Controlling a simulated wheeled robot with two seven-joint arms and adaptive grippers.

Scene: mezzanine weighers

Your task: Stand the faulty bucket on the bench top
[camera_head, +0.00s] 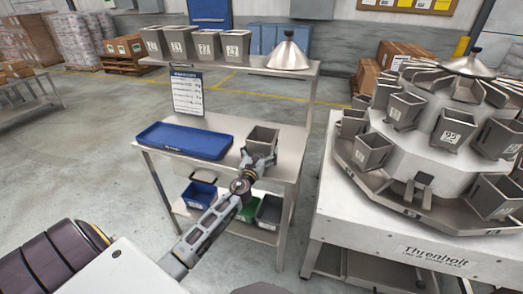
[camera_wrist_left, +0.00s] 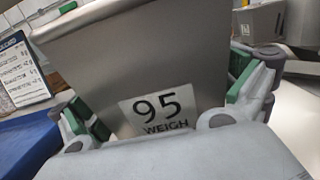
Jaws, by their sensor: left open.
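A grey metal bucket (camera_head: 263,136) is at the right end of the bench top (camera_head: 285,150), upright, and looks to be standing on it. In the left wrist view the bucket (camera_wrist_left: 140,62) fills the middle, with a label reading 95 WEIGH. My left gripper (camera_head: 257,158) is at the bucket's near side. Its green-padded fingers (camera_wrist_left: 165,95) are open, one on each side of the bucket; whether a pad touches it I cannot tell. The bucket's base is hidden behind the gripper. My right gripper is not in view.
A blue tray (camera_head: 185,140) lies left of the bucket. A shelf (camera_head: 230,66) above holds several buckets and a metal cone (camera_head: 289,54). Bins (camera_head: 199,195) sit below. The weigher (camera_head: 440,150) stands right, with a bare bracket (camera_head: 420,188) among its buckets.

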